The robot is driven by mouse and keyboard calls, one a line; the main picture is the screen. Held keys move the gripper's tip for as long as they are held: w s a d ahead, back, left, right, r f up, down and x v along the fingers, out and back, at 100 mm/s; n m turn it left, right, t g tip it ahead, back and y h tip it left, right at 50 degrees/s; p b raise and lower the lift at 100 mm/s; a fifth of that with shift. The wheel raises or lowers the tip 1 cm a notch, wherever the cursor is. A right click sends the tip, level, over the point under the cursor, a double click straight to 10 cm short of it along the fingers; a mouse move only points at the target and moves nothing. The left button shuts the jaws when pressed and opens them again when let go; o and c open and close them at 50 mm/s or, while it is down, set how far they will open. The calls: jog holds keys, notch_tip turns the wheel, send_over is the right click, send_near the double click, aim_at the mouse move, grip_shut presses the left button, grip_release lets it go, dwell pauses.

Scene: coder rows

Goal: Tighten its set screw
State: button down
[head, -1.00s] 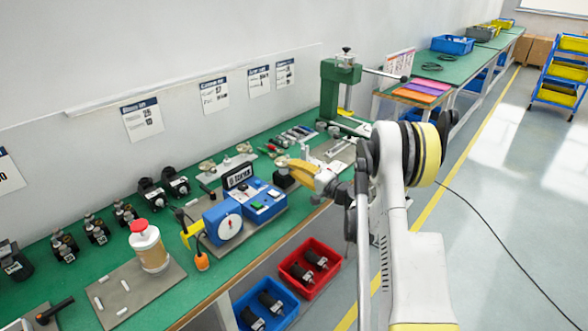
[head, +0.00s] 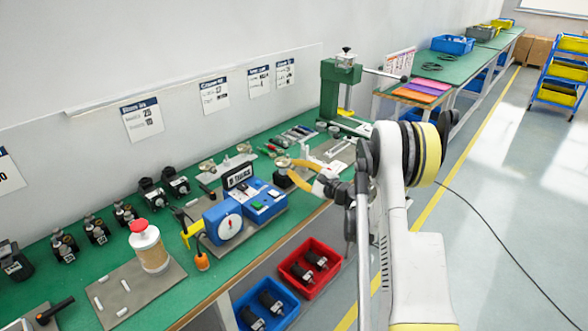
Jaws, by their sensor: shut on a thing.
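My gripper (head: 284,163) is at the end of my yellow and white arm, over the green bench just right of the blue tester (head: 258,200). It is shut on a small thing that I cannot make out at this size. A dark block (head: 284,180) stands on the bench just below the fingertips; I cannot tell whether they touch it. Several black coders (head: 64,245) stand in a row at the left of the bench, and two more (head: 150,193) stand behind. No set screw can be made out.
A green press (head: 341,90) stands beyond my gripper, with small hand tools (head: 290,137) lying before it. Red (head: 310,268) and blue (head: 268,303) bins sit below the front edge.

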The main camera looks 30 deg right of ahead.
jog(key=shift+m, duration=0.9)
jog(key=c, duration=1.3)
grip_release()
jog(key=shift+s, duration=0.1)
jog(key=v, duration=1.2)
